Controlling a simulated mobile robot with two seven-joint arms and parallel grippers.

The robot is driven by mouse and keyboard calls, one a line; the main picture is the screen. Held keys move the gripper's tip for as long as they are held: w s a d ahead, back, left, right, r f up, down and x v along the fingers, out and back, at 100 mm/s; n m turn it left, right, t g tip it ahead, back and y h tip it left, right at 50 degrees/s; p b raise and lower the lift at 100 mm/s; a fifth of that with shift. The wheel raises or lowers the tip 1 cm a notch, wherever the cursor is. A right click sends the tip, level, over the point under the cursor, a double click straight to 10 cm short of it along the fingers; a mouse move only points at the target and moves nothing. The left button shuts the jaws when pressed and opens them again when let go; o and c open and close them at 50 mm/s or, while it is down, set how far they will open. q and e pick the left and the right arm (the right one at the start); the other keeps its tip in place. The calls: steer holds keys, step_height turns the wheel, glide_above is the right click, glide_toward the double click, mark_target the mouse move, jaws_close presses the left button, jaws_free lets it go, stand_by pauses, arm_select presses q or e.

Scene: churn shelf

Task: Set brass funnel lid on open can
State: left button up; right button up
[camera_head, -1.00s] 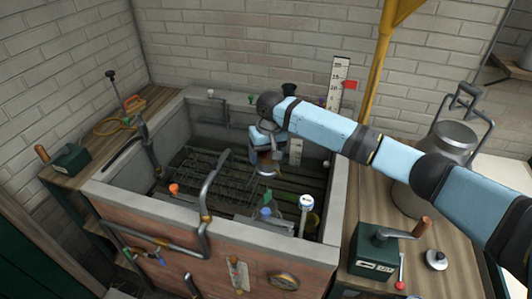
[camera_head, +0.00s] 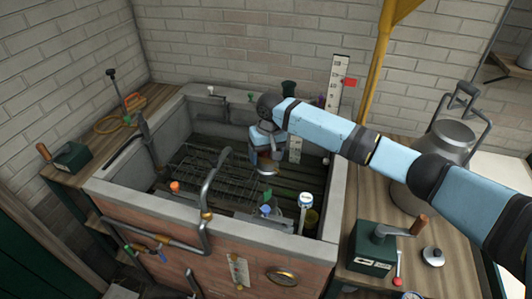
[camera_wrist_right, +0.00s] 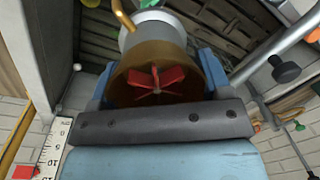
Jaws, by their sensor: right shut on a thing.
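The brass funnel lid (camera_wrist_right: 140,75) is a round brass piece with a red star-shaped part inside it. In the right wrist view it sits between the blue fingers of my right gripper (camera_wrist_right: 155,85), which is shut on it. In the head view my right gripper (camera_head: 266,160) hangs over the inside of the stone trough, with the lid (camera_head: 268,170) below it. Just beyond the lid in the wrist view is a grey metal can (camera_wrist_right: 152,30) with a pale rim, partly hidden. I cannot tell whether lid and can touch. My left gripper is out of view.
The trough (camera_head: 338,200) has raised walls and a dark rack inside. A bent pipe (camera_head: 211,185) rises at its front. A large milk can (camera_head: 448,140) and a green crank box (camera_head: 373,247) stand on the right bench. A scale board (camera_head: 338,80) stands behind.

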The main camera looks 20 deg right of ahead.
glide_toward(266, 192)
steer(key=shift+w+a+f+b, duration=0.3)
steer(key=shift+w+a+b, duration=0.05)
steer(key=shift+w, duration=0.1)
stand_by(0.5)
step_height(266, 192, down, 6)
steer(key=b, duration=0.1)
stand_by(1.1)
steer(key=shift+f, duration=0.15)
steer(key=shift+f, duration=0.1)
steer(key=shift+f+b, duration=0.75)
steer(key=shift+f, duration=1.4)
steer(key=o, duration=1.7)
